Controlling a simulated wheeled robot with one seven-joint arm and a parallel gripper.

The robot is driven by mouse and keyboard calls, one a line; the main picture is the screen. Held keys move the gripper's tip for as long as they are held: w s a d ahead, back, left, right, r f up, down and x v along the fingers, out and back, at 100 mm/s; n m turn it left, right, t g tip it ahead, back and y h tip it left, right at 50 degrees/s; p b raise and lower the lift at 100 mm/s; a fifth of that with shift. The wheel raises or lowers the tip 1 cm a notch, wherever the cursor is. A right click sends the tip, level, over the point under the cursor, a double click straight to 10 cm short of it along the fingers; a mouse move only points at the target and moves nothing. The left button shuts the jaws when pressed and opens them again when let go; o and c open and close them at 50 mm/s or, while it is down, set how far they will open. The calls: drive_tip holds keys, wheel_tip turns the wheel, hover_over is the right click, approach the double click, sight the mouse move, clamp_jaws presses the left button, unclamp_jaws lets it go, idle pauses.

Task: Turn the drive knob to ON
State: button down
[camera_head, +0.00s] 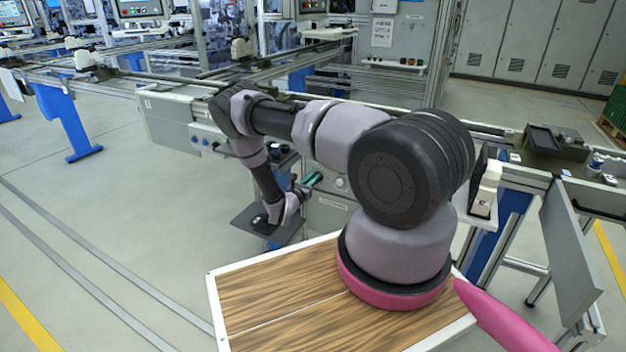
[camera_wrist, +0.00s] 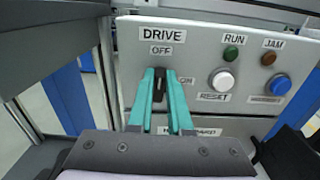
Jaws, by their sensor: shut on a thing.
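The drive knob (camera_wrist: 159,88) is a dark handle on the light grey control panel (camera_wrist: 222,112). It stands close to upright, toward the OFF label (camera_wrist: 161,50); the ON label (camera_wrist: 186,80) is to its right. The teal fingers of my gripper (camera_wrist: 160,76) are shut on the knob, one on each side. The fingers hide the knob's sides and lower part. In the head view my gripper (camera_head: 312,181) reaches the panel on the front of the line; the knob cannot be made out there.
A white RESET button (camera_wrist: 222,81) and a blue button (camera_wrist: 277,85) are right of the knob. A green RUN lamp (camera_wrist: 231,53) and an amber JAM lamp (camera_wrist: 268,58) sit above them. Open floor (camera_head: 120,220) lies left of the line.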

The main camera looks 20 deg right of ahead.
drive_tip(key=shift+s+d+f+m, duration=0.2)
drive_tip(key=shift+s+f+m, duration=0.1)
drive_tip(key=shift+m, duration=2.65)
drive_tip(key=shift+s+d+f+m, duration=0.2)
drive_tip(key=shift+f+m, duration=0.15)
drive_tip(key=shift+m, duration=2.55)
drive_tip(key=shift+s+d+f+m, duration=0.15)
drive_tip(key=shift+s+f+m, duration=0.15)
drive_tip(key=shift+m, duration=2.65)
